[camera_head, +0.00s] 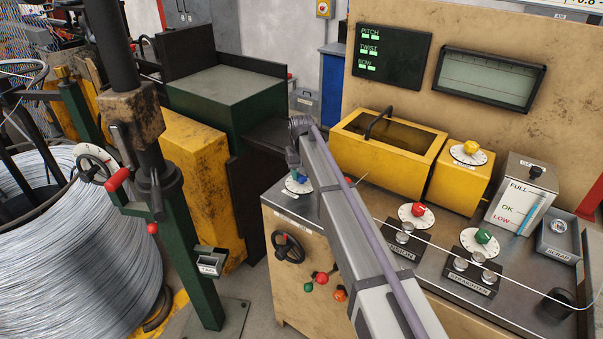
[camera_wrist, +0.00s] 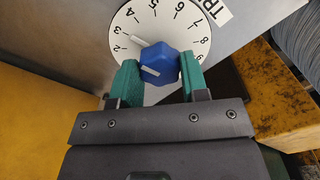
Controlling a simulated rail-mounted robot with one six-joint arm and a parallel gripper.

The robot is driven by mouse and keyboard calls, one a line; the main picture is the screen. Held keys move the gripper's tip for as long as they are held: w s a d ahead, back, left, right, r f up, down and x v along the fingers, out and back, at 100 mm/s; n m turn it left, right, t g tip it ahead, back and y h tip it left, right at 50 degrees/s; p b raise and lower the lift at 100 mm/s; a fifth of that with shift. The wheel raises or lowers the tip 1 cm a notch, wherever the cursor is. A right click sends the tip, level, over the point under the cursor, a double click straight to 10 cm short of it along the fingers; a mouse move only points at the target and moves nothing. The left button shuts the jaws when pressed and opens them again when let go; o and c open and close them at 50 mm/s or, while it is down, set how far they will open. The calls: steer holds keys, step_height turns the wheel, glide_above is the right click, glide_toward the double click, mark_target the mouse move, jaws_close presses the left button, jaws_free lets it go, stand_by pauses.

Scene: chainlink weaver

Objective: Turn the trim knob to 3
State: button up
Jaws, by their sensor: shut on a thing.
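The trim knob is blue, on a round white numbered dial. In the wrist view the knob (camera_wrist: 160,62) sits between my two green fingers, and my gripper (camera_wrist: 161,76) is shut on its sides. A white pointer line on the dial (camera_wrist: 190,35) appears to point up-left, near the 3. A short pale mark shows on the knob's face. In the head view the blue knob (camera_head: 296,175) and its dial (camera_head: 290,186) show at the panel's left end, partly hidden by my arm. My fingers are hidden there.
A yellow open-top box (camera_head: 385,160) stands behind. A red knob (camera_head: 418,209), a green knob (camera_head: 483,236) and a yellow knob (camera_head: 471,147) have their own dials. A black handwheel (camera_head: 288,247) is on the panel front. A wire coil (camera_head: 80,250) stands at left.

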steer(key=shift+n, duration=0.5)
steer(key=o, duration=0.9)
steer(key=shift+o, duration=0.2)
step_height(320, 180, up, 11)
steer(key=p, duration=1)
steer(key=shift+f+p, duration=0.15)
steer(key=shift+p, duration=0.25)
steer(key=s+d+m, duration=0.1)
steer(key=s+d, duration=0.6)
steer(key=s, duration=0.5)
steer(key=s+d+m, duration=0.2)
steer(key=s+d, duration=0.6)
steer(key=s, duration=0.4)
steer(key=s+d+m, duration=0.1)
steer(key=s+d, duration=0.7)
steer(key=s, duration=0.4)
steer(key=shift+s+d+f+m+b, duration=0.25)
steer(key=shift+f+m+b, duration=0.05)
steer(key=shift+f+b, duration=0.15)
